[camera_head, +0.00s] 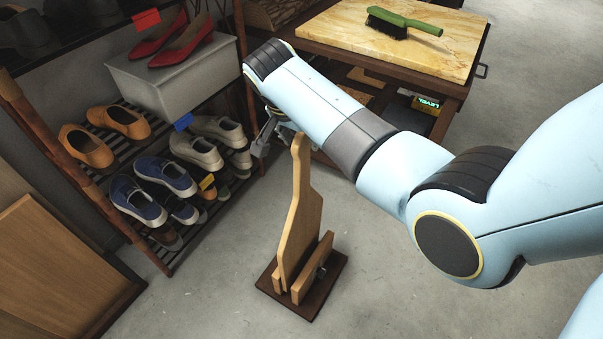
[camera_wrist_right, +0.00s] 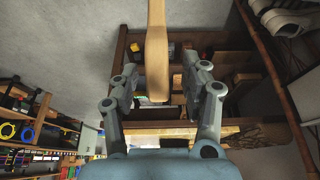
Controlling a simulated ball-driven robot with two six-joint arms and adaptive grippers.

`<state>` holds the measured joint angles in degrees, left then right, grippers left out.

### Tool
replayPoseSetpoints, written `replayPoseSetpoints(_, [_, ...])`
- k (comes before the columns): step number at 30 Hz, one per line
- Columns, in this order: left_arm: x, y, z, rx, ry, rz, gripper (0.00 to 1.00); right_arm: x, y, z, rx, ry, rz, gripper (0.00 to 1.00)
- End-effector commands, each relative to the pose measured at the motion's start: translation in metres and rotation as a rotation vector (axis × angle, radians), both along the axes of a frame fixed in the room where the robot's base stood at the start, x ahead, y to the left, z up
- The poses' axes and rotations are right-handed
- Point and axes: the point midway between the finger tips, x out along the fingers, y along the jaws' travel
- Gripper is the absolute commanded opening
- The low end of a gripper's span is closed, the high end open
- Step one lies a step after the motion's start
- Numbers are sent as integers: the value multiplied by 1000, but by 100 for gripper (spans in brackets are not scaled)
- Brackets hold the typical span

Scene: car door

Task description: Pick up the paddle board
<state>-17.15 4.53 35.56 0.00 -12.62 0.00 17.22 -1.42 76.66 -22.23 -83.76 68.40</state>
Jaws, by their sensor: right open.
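The wooden paddle board (camera_head: 296,215) stands nearly upright, its wide end down in a wooden stand (camera_head: 318,303) on the floor. Its narrow handle points up, with the tip beside my right gripper (camera_head: 270,132), which is partly hidden behind my right arm. In the right wrist view the handle (camera_wrist_right: 157,45) reaches down from the top between the two fingers of my right gripper (camera_wrist_right: 160,78). The fingers are open, with a visible gap on each side of the handle. My left gripper is not in view.
A shoe rack (camera_head: 150,215) with several pairs of shoes and a grey box (camera_head: 180,75) stands left of the board. A table (camera_head: 350,40) with a green brush (camera_head: 405,24) is behind my right arm. The floor around the stand is clear.

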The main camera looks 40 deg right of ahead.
Motion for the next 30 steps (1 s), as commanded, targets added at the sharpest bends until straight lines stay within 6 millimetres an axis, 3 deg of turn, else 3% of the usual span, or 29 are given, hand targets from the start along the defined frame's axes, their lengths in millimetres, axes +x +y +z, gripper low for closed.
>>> replayPoseSetpoints(3, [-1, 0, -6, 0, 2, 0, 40, 0, -8, -20, -1, 3, 0, 46])
replayPoseSetpoints(6, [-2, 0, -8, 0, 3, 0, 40, 2, -11, -27, -1, 1, 1, 46])
replayPoseSetpoints(14, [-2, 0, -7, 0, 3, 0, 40, 2, -11, -28, 1, 1, 1, 45])
replayPoseSetpoints(24, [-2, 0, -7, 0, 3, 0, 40, 2, -11, -28, 1, 1, 1, 0])
replayPoseSetpoints(30, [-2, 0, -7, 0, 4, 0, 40, 2, -11, -28, 1, 1, 1, 0])
